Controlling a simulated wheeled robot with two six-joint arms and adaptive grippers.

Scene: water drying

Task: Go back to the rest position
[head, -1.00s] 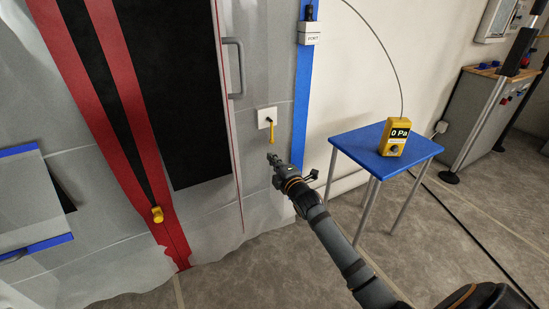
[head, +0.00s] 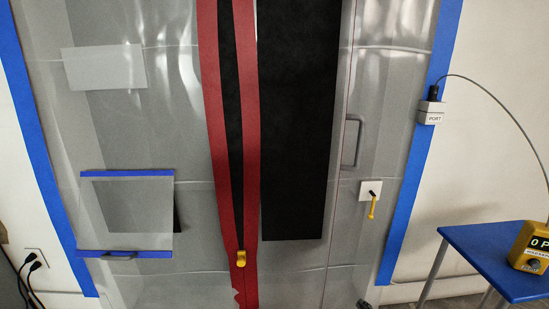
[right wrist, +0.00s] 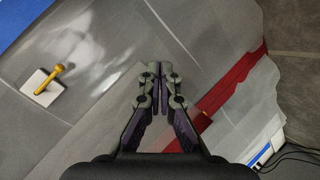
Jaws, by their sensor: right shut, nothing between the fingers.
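My right gripper (head: 364,304) shows only as a small dark tip at the bottom edge of the head view. In the right wrist view its fingers (right wrist: 160,72) are together, with nothing between them. It is apart from the yellow handle (head: 372,207) on a white plate on the plastic sheet; that handle is at the left of the right wrist view (right wrist: 52,78). My left gripper is not in view.
A translucent plastic sheet (head: 300,265) with a red-edged zip and yellow pull (head: 241,258) fills the middle. A grey handle (head: 352,143) is on it.

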